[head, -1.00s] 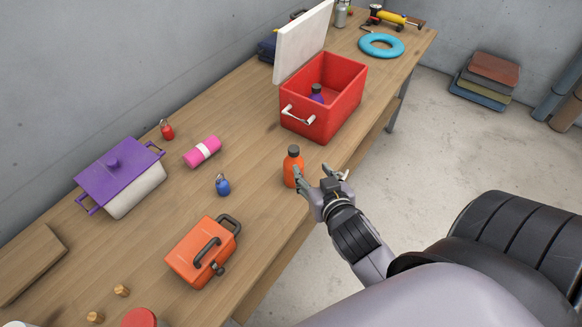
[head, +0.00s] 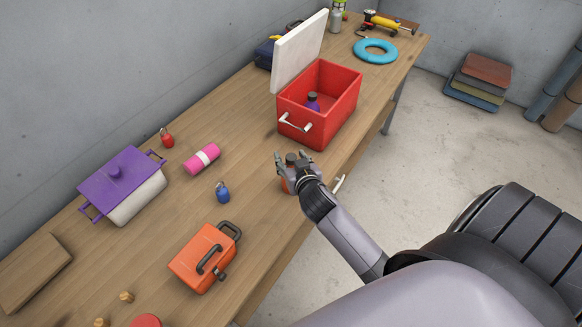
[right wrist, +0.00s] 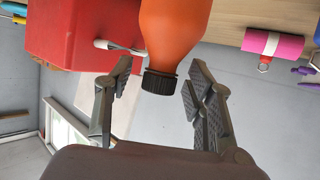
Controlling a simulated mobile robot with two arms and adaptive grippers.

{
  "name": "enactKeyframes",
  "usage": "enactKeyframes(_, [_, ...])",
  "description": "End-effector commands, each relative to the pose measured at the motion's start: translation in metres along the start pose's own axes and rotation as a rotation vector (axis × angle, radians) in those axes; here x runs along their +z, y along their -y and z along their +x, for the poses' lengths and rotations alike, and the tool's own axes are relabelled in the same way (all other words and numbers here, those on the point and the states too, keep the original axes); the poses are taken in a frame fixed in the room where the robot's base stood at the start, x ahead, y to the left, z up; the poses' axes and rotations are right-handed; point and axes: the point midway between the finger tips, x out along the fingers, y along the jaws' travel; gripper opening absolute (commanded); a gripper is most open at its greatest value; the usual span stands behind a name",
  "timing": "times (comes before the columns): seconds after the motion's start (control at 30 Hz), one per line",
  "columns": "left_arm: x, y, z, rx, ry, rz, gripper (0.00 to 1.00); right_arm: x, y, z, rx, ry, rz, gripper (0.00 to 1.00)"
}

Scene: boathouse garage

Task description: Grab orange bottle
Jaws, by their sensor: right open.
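The orange bottle (right wrist: 176,32) with a black ribbed cap shows in the right wrist view, its cap end between the two open fingers of my right gripper (right wrist: 160,95). Gaps show on both sides of the cap. In the head view the bottle (head: 285,186) stands on the table near its front edge, mostly hidden behind my right gripper (head: 294,163). My left gripper is not in view.
A red cooler box (head: 330,115) with its white lid raised stands just beyond the bottle, a purple bottle (head: 313,101) inside. An orange case (head: 196,262), a blue padlock-like item (head: 222,192) and a pink roll (head: 203,158) lie to the left. Bare table surrounds them.

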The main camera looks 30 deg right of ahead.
Motion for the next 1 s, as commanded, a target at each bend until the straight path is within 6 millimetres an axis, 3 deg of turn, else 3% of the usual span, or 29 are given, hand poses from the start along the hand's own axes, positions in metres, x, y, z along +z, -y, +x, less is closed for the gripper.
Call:
enactKeyframes(0.3, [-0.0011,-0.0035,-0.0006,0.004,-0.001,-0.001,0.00,0.0003,0.0002,0.0045,0.000,0.000,-0.001,0.49])
enactKeyframes(1.0, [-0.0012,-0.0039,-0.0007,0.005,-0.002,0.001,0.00,0.0005,0.0000,0.0042,0.000,0.001,-0.001,0.03])
